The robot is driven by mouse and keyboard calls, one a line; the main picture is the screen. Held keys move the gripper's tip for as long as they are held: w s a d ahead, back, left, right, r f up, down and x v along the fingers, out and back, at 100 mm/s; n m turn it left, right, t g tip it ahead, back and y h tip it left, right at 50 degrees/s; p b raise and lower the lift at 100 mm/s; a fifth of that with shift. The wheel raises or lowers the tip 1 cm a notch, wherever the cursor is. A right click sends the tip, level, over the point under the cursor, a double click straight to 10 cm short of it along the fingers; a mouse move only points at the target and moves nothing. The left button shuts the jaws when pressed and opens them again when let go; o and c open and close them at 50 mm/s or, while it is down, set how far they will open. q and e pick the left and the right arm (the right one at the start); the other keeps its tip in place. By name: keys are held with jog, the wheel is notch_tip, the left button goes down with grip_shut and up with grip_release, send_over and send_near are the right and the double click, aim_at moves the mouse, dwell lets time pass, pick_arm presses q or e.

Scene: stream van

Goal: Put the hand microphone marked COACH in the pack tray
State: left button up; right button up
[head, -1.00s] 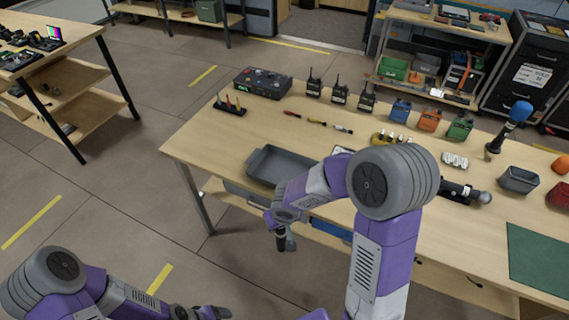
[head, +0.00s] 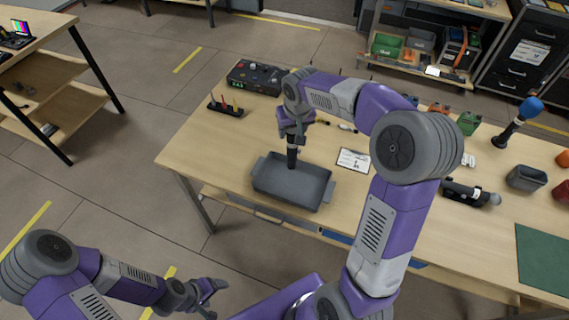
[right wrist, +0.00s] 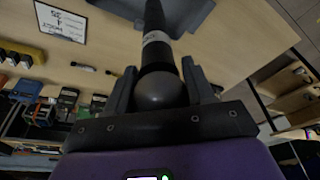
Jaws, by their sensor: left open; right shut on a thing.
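My right gripper (head: 294,128) is shut on a black hand microphone (head: 292,156), which hangs upright over the back part of the grey pack tray (head: 318,200). I cannot tell whether its lower end touches the tray. In the right wrist view, the microphone's dark round head (right wrist: 162,90) sits between the fingers (right wrist: 158,88), with a pale label band on the handle too small to read. The tray (right wrist: 185,12) shows beyond it. The tray looks empty. My left gripper (head: 212,291) is open and empty, low and away from the table.
A blue-headed microphone (head: 518,120) stands at the right, and a black one with a grey head (head: 468,193) lies nearer. A white card (head: 353,159) is right of the tray. A black control box (head: 256,77) and a rack (head: 226,106) stand behind left.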

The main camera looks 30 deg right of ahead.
aim_at(293, 152)
jog(key=f, duration=0.4)
jog(key=shift+s, duration=0.35)
pick_arm(q)
jog(key=shift+s+f+b, duration=0.3)
jog(key=shift+f+b, duration=0.35)
jog(key=shift+f, duration=0.05)
pick_arm(e)
jog(key=shift+f, duration=2.6)
jog(key=shift+f, duration=0.1)
jog(key=o, duration=1.2)
jog(key=shift+c, duration=0.2)
pick_arm(q)
jog(key=shift+f, duration=0.15)
